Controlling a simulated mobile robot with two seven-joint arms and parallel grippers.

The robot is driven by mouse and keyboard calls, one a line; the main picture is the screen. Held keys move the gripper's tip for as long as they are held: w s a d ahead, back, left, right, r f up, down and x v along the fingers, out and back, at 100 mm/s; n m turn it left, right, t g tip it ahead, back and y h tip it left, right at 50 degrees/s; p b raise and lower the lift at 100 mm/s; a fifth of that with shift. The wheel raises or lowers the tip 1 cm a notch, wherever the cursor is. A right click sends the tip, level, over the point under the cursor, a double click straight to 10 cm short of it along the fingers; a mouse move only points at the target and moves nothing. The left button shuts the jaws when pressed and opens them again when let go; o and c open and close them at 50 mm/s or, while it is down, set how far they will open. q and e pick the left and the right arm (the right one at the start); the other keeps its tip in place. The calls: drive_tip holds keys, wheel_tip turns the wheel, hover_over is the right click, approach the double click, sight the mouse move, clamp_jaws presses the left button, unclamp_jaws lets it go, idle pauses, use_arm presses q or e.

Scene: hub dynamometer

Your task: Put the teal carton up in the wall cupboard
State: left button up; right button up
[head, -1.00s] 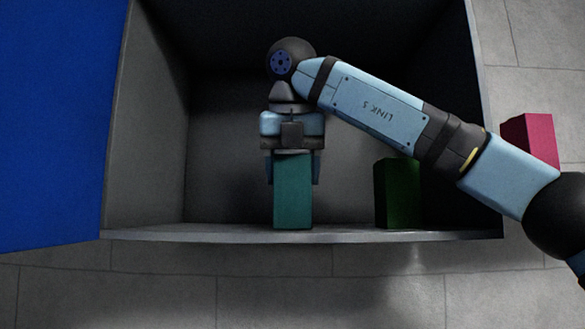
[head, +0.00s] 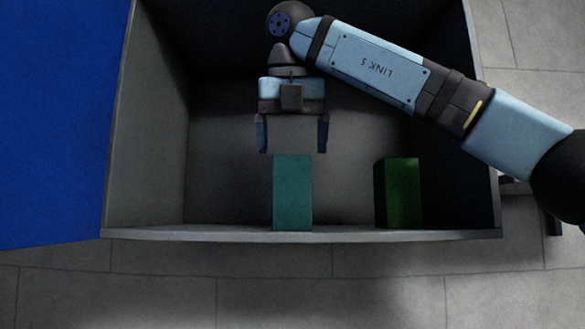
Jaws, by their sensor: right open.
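The teal carton (head: 293,192) stands upright on the floor of the wall cupboard (head: 220,235), close to its front edge and near the middle. My right gripper (head: 292,150) is open and empty, pointing down just above the carton's top, with a finger to each side and clear of it. The cupboard's blue door (head: 50,120) is swung open on the left. My left gripper is not in the picture.
A green carton (head: 403,193) stands in the cupboard to the right of the teal one, with a gap between them. The cupboard's left part is empty. My right arm crosses the cupboard's upper right.

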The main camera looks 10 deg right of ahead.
drive_tip(key=v, duration=0.7)
drive_tip(key=shift+s, duration=0.1)
